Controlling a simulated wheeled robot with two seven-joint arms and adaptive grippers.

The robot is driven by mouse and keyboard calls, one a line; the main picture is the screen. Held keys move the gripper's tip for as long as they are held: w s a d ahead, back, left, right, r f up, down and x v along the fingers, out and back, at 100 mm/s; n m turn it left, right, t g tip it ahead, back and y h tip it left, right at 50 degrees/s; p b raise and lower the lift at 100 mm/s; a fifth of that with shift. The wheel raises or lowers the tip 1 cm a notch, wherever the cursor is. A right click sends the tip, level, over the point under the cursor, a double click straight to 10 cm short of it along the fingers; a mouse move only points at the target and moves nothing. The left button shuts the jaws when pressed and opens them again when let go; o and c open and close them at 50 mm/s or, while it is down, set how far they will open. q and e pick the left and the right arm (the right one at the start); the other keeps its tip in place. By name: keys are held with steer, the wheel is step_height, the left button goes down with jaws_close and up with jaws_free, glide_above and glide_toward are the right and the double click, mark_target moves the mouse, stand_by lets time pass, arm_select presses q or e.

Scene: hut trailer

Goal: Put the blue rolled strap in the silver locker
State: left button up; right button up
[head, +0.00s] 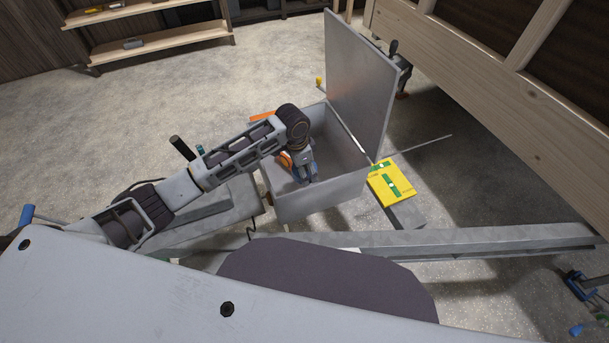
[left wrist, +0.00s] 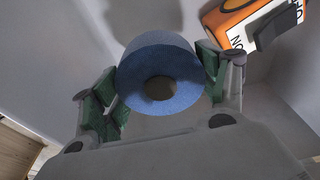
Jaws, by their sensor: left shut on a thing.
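The silver locker (head: 318,202) is an open grey metal box with its lid (head: 357,85) raised at the back right. My left gripper (head: 305,176) reaches down inside it. The gripper is shut on the blue rolled strap, which shows as a small blue patch (head: 313,169) in the head view. In the left wrist view the strap (left wrist: 161,72) is a blue roll with a round hole, between the green-padded fingers of my left gripper (left wrist: 160,85). Grey locker walls surround it. Whether the roll touches the floor of the locker I cannot tell. My right gripper is not in view.
An orange item with a white label (left wrist: 258,25) is inside the locker beside the strap, at upper right. A yellow level-like package (head: 391,184) lies right of the locker. A long grey beam (head: 480,238) runs in front. Wooden shelves (head: 150,45) stand at the back left.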

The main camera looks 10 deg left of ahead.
arm_select(q)
steer(key=shift+f, duration=0.5)
step_height(320, 180, down, 4)
steer(key=shift+f+b, duration=0.2)
steer(key=shift+b, duration=0.15)
steer(key=shift+f, duration=0.45)
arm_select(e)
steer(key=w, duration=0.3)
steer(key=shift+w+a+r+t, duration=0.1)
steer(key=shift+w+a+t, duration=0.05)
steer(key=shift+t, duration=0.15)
